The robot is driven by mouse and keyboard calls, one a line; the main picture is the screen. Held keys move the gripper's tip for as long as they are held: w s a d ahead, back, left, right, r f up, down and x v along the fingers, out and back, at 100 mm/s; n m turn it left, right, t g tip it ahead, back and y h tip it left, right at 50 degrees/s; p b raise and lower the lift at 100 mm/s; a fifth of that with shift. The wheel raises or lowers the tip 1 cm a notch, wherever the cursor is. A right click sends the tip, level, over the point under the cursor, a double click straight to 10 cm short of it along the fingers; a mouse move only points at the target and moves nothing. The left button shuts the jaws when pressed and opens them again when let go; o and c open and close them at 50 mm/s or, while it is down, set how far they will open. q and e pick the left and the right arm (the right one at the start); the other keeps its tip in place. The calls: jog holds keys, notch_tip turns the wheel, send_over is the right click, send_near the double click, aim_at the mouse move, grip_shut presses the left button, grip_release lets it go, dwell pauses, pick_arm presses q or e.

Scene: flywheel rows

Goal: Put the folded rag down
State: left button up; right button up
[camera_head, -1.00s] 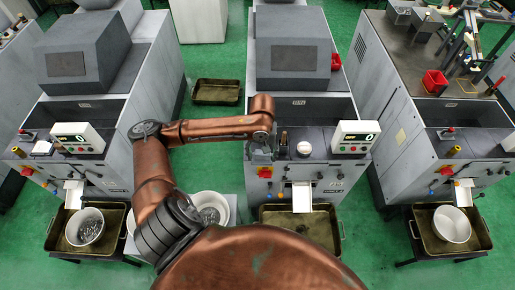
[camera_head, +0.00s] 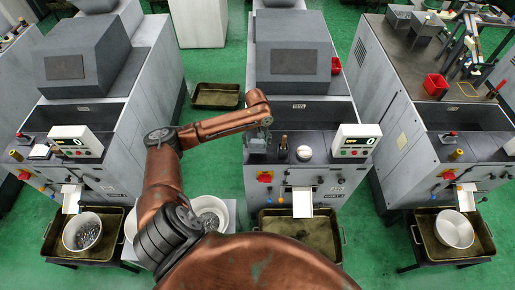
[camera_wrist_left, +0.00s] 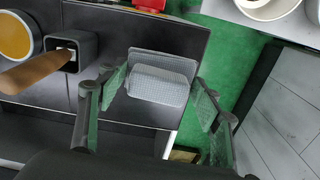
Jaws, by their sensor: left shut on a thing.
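The folded rag (camera_wrist_left: 160,82) is a grey-white checked bundle in the left wrist view. It sits between the two finger pads of my left gripper, which is shut on it. In the head view my left gripper (camera_head: 258,140) points down over the left front part of the middle machine's dark ledge (camera_head: 323,158). The rag lies over that ledge near its side edge in the wrist view. I cannot tell whether it touches the surface. The rag is not clear in the head view. My right gripper is in neither view.
A control box (camera_head: 356,140) is further right. White bowls (camera_head: 210,211) stand lower left.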

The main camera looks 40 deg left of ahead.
aim_at(257, 147)
pick_arm(q)
jog(key=shift+w+a+f, duration=0.25)
jog(key=shift+w+f, duration=0.05)
jog(key=shift+f, duration=1.6)
jog(key=shift+f, duration=0.15)
jog(key=o, duration=1.1)
jog(key=shift+o, duration=0.3)
notch_tip(257, 147, up, 12)
jog(key=shift+r+p, duration=0.15)
jog(key=shift+p, duration=0.15)
jog(key=shift+r, duration=0.1)
